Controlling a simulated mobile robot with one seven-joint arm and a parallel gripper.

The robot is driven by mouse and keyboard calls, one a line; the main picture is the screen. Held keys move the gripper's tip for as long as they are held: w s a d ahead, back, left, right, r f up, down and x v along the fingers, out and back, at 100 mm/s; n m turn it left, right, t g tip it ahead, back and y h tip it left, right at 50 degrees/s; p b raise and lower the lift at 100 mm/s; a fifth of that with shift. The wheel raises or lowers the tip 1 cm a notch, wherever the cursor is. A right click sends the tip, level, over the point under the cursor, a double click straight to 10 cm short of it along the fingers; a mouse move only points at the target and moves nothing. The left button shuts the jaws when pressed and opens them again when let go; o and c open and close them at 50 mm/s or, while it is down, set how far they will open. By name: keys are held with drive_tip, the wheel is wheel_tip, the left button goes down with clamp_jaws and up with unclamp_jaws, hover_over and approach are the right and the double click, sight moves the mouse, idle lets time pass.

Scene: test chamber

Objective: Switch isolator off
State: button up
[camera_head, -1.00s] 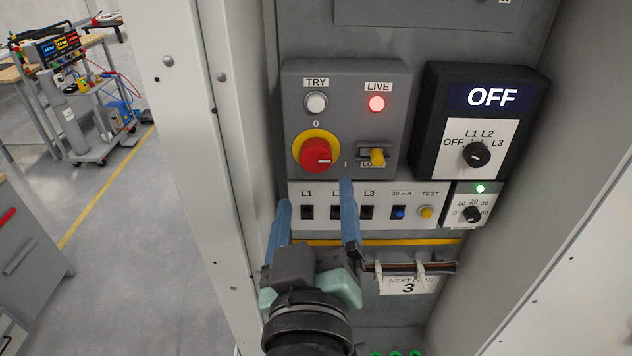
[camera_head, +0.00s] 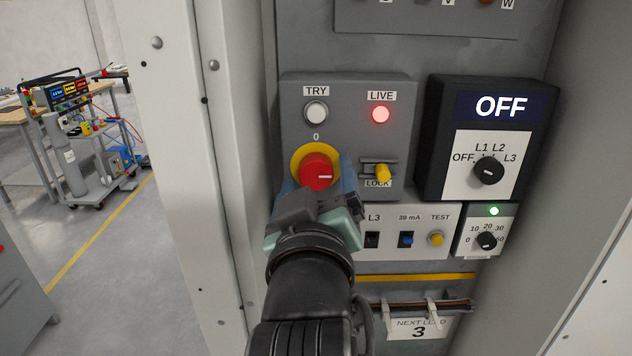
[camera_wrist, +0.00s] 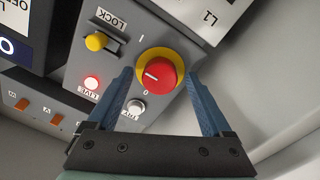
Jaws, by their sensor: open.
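The isolator switch is a red rotary knob (camera_head: 317,172) on a yellow ring (camera_head: 299,158), mounted on a grey panel box (camera_head: 350,130). Its white mark points right in the head view, toward the I side rather than the 0 above it. The red LIVE lamp (camera_head: 380,114) is lit; the TRY button (camera_head: 316,112) is pale. A yellow LOCK slider (camera_head: 383,172) sits right of the knob. My gripper (camera_head: 320,185) is open, with its blue fingers on either side of the knob. In the wrist view the knob (camera_wrist: 158,74) lies between and beyond the fingertips; contact cannot be told.
A black meter (camera_head: 487,140) reading OFF stands right of the isolator box. Below are breaker switches, a TEST button (camera_head: 437,238) and a small dial (camera_head: 487,241). The cabinet's side wall (camera_head: 180,180) is close on the left.

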drive_tip(key=shift+w, duration=0.1)
clamp_jaws()
idle(0.4)
drive_tip(key=shift+n, duration=0.5)
drive_tip(key=n+b, duration=0.1)
drive_tip(key=n, duration=0.3)
drive_tip(key=n+b, duration=0.1)
drive_tip(key=n, duration=0.3)
drive_tip(key=shift+n, duration=0.3)
drive_tip(key=n+b, duration=0.1)
drive_tip(key=n, duration=0.3)
drive_tip(key=shift+n+b, duration=0.3)
drive_tip(key=shift+b, duration=0.05)
drive_tip(key=shift+n+y+b, duration=0.3)
drive_tip(key=shift+n+b, duration=0.45)
drive_tip(key=shift+n, duration=1.25)
